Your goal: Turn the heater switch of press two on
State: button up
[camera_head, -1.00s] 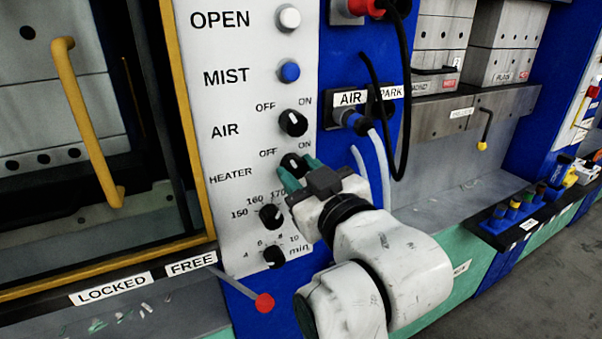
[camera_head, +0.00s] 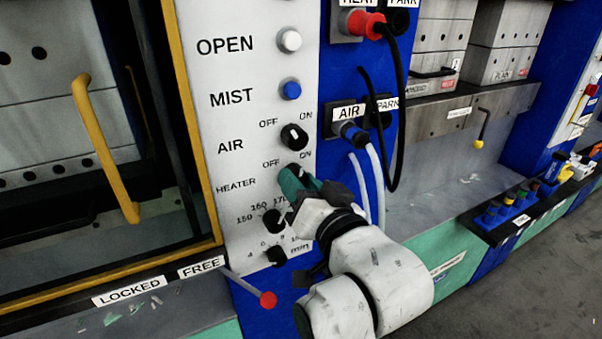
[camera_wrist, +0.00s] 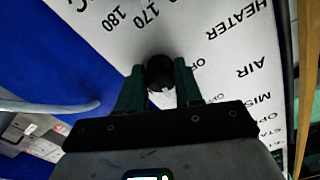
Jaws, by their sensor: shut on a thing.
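The heater switch is a round black knob (camera_wrist: 160,72) on the white control panel (camera_head: 240,60), beside the HEATER label. In the wrist view it sits between the two green fingers of my gripper (camera_wrist: 160,76), which is shut on it. A pale mark shows on the knob's lower edge in that view; I cannot tell exactly which label it points at. In the head view my gripper (camera_head: 296,179) covers the knob almost entirely. The OFF and ON labels show just above it.
The similar black AIR knob (camera_head: 294,137) is just above, with a dial (camera_head: 273,221) below. Hoses and a black cable (camera_head: 402,130) hang close to the right. A red-tipped lever (camera_head: 267,299) sticks out below. A yellow-framed press door (camera_head: 180,110) is at left.

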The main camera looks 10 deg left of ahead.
jog(key=shift+m+p, duration=0.9)
jog(key=shift+m, duration=0.9)
jog(key=o, duration=1)
jog(key=shift+o, duration=0.2)
jog(key=b+v, duration=0.1)
jog(key=v, duration=0.9)
jog(key=shift+s+d, duration=0.25)
jog(key=shift+s, duration=0.1)
